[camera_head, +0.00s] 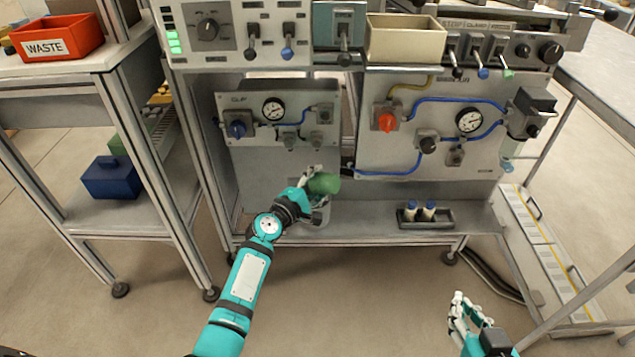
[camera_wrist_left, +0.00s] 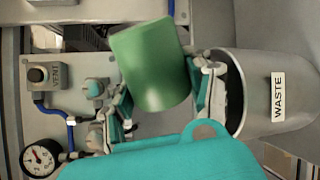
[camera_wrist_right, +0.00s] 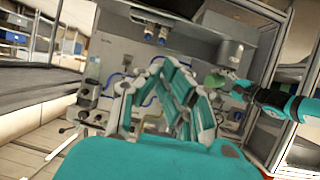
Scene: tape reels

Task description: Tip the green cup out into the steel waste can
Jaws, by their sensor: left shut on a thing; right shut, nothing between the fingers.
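The green cup (camera_head: 326,184) is tilted on its side in my left gripper (camera_head: 308,185), in front of the lower panel in the head view. In the left wrist view the cup (camera_wrist_left: 150,66) sits between the two fingers (camera_wrist_left: 160,95), which are shut on it. The steel waste can (camera_wrist_left: 262,88), with a WASTE label, lies close beside the cup there; one finger overlaps its open mouth. The can (camera_head: 318,217) is mostly hidden under the cup in the head view. What the cup holds is not visible. My right gripper (camera_head: 462,306) is shut and empty, low on the right.
An orange WASTE bin (camera_head: 58,38) stands on the left bench, with a blue box (camera_head: 112,178) on its lower shelf. A black tray (camera_head: 426,217) with small white bottles is on the machine's ledge, right of the can. Hoses and valves cover the panel above.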

